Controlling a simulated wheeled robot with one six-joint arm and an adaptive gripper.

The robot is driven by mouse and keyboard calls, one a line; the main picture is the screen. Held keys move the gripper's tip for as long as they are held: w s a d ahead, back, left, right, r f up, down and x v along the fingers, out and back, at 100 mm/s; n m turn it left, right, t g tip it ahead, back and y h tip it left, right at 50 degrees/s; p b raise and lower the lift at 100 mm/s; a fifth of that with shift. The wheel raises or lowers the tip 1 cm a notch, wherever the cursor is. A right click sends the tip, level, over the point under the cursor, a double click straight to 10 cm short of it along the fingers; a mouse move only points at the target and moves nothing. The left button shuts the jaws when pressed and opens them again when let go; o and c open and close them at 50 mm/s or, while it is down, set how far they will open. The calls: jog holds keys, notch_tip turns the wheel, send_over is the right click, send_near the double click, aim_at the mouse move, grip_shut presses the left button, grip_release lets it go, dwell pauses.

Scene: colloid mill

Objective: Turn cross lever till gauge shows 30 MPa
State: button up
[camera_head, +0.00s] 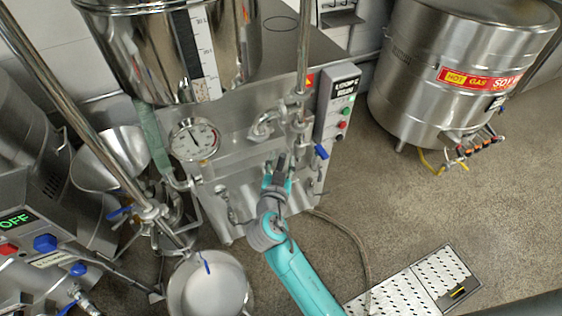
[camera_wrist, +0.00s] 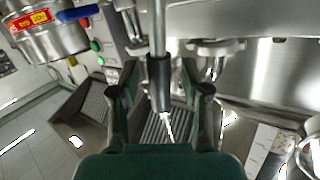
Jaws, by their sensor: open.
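The round white dial gauge (camera_head: 194,139) is on the front of the steel mill, left of my gripper; its needle shows, but the figures are too small to read. My gripper (camera_head: 276,164) is open, in front of the mill below the pipe fittings. In the wrist view, a metal rod with a thicker grey end, seemingly an arm of the cross lever (camera_wrist: 158,70), lies between the two open fingers (camera_wrist: 160,88). I see gaps on both sides of it and cannot tell whether a finger touches. In the head view my gripper largely hides the lever.
A steel hopper (camera_head: 165,45) sits above the gauge. A blue-handled valve (camera_head: 321,151) and a button box (camera_head: 338,105) are right of my gripper. A steel pot (camera_head: 210,287) stands lower left. A hot gas drum (camera_head: 440,75) stands at right, with open floor before it.

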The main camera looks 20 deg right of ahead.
jog(key=v, duration=1.2)
dwell(0.3)
jog(key=s+d+f+n+y, duration=0.3)
jog(key=s+f+n+y, duration=0.45)
jog(key=s+f, duration=0.55)
jog(key=s+r, duration=0.5)
jog(key=s, duration=0.5)
jog(key=s+r+t+y, duration=0.1)
jog(key=s+r, duration=0.5)
jog(key=s, duration=0.4)
jog(key=shift+s+d+r+n, duration=0.15)
jog(key=shift+d+r+n, duration=0.1)
jog(key=shift+n, duration=0.2)
